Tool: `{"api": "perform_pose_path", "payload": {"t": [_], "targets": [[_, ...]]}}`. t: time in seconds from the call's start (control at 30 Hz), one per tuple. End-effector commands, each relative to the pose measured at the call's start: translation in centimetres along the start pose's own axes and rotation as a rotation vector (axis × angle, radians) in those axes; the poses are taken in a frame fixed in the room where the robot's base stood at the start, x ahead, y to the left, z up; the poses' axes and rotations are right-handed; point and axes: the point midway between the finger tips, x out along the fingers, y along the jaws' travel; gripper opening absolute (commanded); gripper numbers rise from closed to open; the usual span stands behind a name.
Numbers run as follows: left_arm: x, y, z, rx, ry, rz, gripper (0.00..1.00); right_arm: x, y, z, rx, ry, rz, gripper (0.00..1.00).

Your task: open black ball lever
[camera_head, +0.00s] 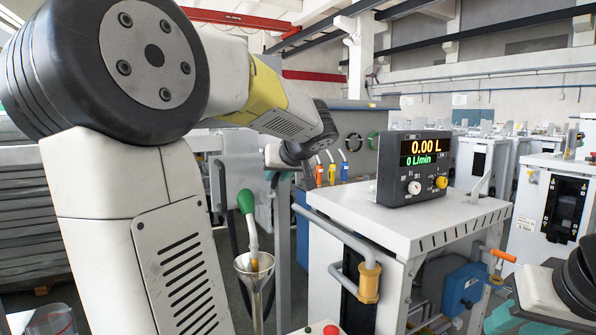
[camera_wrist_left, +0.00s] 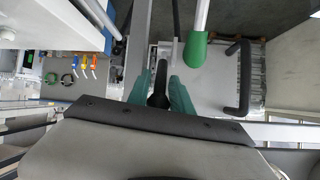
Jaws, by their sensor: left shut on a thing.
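The black ball lever (camera_wrist_left: 158,88) shows in the left wrist view as a dark rod with a rounded end. It stands between the two teal fingers of my left gripper (camera_wrist_left: 160,80), which is shut on it. Part of my right gripper (camera_head: 505,320) shows at the lower right edge. Its fingertips are mostly out of frame.
A green-topped nozzle (camera_head: 246,201) points into a metal funnel (camera_head: 254,268). A meter (camera_head: 413,167) reading 0.00 L stands on a white cabinet (camera_head: 370,215). An orange-handled valve (camera_head: 503,256) sticks out at the cabinet's right. A black handle (camera_wrist_left: 243,80) is right of my left gripper.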

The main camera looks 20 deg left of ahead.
Motion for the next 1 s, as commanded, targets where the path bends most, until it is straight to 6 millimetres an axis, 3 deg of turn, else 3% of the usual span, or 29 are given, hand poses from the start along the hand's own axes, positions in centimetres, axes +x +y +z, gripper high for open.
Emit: {"api": "perform_pose_path", "payload": {"t": [0.37, 0.87, 0.9, 0.93, 1.0], "targets": [[-0.4, 0.4, 1.3, 0.013, 0.153, -0.027, 0.0, 0.0, 0.0, 0.0, 0.0, 0.0, 0.0, 0.36], [-0.4, 0.4, 1.5, 0.014, 0.172, -0.032, 0.0, 0.0, 0.0, 0.0, 0.0, 0.0, 0.0, 0.36], [-0.4, 0.4, 1.6, 0.014, 0.172, -0.032, 0.28, 0.0, 0.0, 0.0, 0.0, 0.0, 0.0, 0.36], [-0.4, 0.4, 1.6, 0.014, 0.172, -0.032, 0.34, 0.0, 0.0, 0.0, 0.0, 0.0, 0.0, 0.36], [-0.4, 0.4, 1.5, 0.014, 0.172, -0.033, 0.36, 0.0, 0.0, 0.0, 0.0, 0.0, 0.0, 0.36]]}}
